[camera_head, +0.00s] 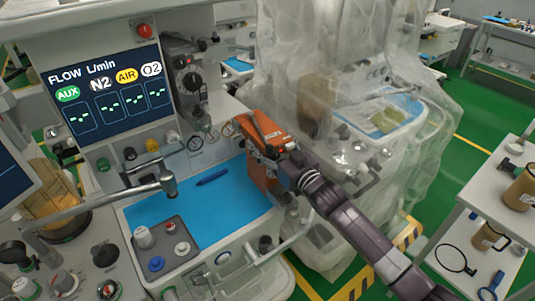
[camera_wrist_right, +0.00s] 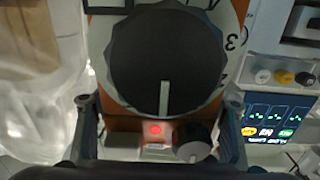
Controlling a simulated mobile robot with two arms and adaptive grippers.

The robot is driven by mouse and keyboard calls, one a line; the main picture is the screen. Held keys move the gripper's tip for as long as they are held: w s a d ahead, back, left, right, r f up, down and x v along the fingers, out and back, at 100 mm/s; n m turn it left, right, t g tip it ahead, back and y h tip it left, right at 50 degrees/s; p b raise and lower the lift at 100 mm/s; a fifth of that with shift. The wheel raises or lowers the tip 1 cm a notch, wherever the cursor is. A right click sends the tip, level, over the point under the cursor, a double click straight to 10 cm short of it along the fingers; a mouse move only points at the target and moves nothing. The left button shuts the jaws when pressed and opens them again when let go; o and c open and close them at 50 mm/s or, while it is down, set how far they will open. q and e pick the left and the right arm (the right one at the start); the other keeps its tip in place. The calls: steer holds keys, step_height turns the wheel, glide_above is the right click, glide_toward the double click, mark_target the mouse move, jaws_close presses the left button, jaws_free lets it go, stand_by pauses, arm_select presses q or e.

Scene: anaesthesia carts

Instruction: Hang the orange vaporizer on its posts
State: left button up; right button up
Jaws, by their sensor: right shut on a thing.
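The orange vaporizer (camera_head: 267,131) is held above the right end of the blue work surface in the head view, tilted. My right gripper (camera_head: 284,158) is shut on it, with my arm coming in from the lower right. In the right wrist view, the vaporizer's black dial (camera_wrist_right: 165,60) faces the camera, over a numbered ring. The fingers of my right gripper (camera_wrist_right: 160,110) lie on both sides of the body. I cannot make out the posts. My left gripper is not in view.
The anaesthesia machine with its flow display (camera_head: 105,95) stands at the left. Its blue work surface (camera_head: 225,208) holds a pen and a grey block with knobs. A metal bar (camera_head: 150,185) juts over it. A plastic-draped machine (camera_head: 350,60) stands behind; a white cart (camera_head: 490,190) stands at right.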

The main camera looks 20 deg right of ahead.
steer(key=shift+r, duration=0.35)
